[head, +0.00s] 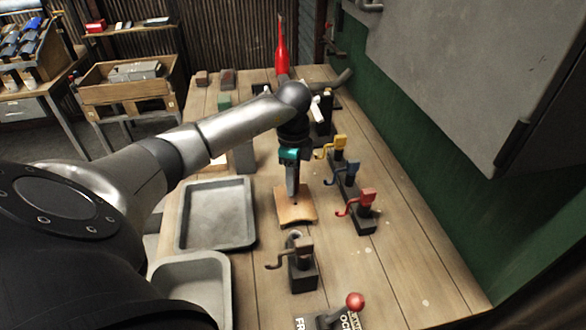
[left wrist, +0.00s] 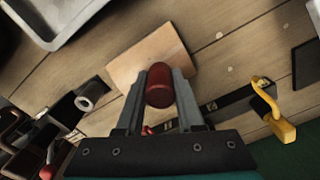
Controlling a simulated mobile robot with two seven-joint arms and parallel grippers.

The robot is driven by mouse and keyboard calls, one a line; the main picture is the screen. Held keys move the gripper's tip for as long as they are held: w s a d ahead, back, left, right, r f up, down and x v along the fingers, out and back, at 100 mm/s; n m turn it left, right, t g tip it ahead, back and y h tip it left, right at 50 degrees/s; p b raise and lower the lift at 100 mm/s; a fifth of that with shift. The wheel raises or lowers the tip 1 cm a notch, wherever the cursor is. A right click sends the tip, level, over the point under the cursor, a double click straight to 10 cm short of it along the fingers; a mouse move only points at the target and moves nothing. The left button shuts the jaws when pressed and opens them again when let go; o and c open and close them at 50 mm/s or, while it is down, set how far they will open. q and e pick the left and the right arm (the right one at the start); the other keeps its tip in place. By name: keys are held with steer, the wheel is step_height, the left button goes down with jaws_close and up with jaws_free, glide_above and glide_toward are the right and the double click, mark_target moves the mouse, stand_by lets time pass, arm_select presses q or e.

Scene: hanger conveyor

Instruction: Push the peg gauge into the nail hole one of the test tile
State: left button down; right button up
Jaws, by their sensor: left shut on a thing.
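The test tile (head: 297,212) is a tan square plate lying on the workbench. It also shows in the left wrist view (left wrist: 135,62), beyond the fingertips. My left gripper (head: 292,192) points down over the tile. In the left wrist view the left gripper (left wrist: 160,88) is shut on a dark red, rounded cylinder, which I take to be the peg gauge (left wrist: 159,84). The fingers hide the gauge in the head view. The gauge's far end and the tile's holes cannot be made out, so I cannot tell whether the gauge touches the tile. My right gripper is not in view.
Yellow (head: 338,142), blue (head: 347,172) and red (head: 366,200) hooks stand close right of the tile. A brown hook on a black block (head: 302,272) stands in front. A grey tray (head: 246,235) lies left. A red-knobbed lever (head: 355,301) is at the front edge.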

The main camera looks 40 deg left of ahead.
arm_select(q)
steer(key=shift+f, duration=0.45)
stand_by(0.3)
steer(key=c, duration=0.8)
jaws_free()
steer(key=shift+o, duration=0.5)
steer(key=o, duration=0.5)
step_height(320, 180, up, 15)
steer(key=shift+r, duration=0.1)
steer(key=shift+d, duration=0.1)
